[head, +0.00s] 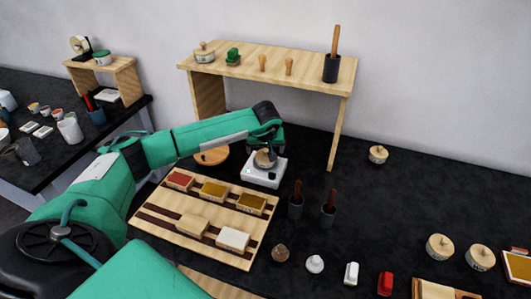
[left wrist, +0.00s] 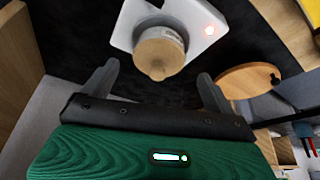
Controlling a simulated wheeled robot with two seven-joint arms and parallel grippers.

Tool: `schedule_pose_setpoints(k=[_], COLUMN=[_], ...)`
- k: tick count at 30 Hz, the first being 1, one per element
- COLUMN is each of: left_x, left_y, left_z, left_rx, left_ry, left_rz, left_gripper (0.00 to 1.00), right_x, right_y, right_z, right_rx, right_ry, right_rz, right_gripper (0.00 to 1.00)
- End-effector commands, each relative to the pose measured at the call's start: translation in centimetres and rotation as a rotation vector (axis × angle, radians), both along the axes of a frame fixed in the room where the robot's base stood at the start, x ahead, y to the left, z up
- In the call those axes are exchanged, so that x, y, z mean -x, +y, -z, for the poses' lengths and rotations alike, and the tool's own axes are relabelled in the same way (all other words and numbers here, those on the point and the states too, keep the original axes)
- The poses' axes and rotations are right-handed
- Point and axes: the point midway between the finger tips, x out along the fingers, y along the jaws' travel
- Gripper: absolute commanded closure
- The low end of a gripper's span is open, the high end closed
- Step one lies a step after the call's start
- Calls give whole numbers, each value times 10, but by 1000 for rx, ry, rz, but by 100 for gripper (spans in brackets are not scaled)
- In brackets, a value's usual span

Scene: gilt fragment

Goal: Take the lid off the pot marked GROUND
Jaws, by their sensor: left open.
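In the head view the lidded pot (head: 265,158) is partly covered by my left gripper (head: 268,146). In the left wrist view my left gripper (left wrist: 158,72) is open, its fingers spread on either side of the lid's near edge, with nothing held. The pot's label is too small to read, so I cannot tell which pot is marked GROUND. My right gripper is not in view.
Other lidded pots stand on the wooden shelf (head: 204,52), at the back right (head: 378,154) and at the right (head: 440,246). A wooden board (head: 167,210) with coloured blocks lies in front. Two dark cups (head: 296,205) with brown handles stand right of it. A round wooden disc (head: 212,156) lies behind.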

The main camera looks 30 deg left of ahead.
Motion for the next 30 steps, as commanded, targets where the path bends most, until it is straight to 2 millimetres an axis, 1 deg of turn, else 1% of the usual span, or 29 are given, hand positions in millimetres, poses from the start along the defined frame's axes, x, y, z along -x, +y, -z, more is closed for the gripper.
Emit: schedule_pose_setpoints(k=[1, 3, 6, 14, 17, 21, 22, 30], left_x=[-2, -5, -8, -9, -9, -8, -8, -9], left_y=[-2, 2, 4, 4, 4, 4, 4, 5], left_z=[3, 13, 21, 24, 24, 24, 24, 23], left_rx=[1, 2, 0, 0, 0, 0, 0, 0], left_ry=[3, 2, 0, -1, -1, -1, -1, -1], left_rz=[1, 0, 0, 0, 0, 0, 0, 0], left_gripper=[10, 10, 10, 10, 28, 55, 58, 58], right_x=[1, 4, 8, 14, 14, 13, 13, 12], right_y=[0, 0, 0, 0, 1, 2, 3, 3], right_z=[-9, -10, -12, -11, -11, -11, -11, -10], right_rx=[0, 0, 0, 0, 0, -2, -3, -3], right_ry=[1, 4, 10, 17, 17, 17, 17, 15], right_rz=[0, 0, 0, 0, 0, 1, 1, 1], right_gripper=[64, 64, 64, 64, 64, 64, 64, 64])
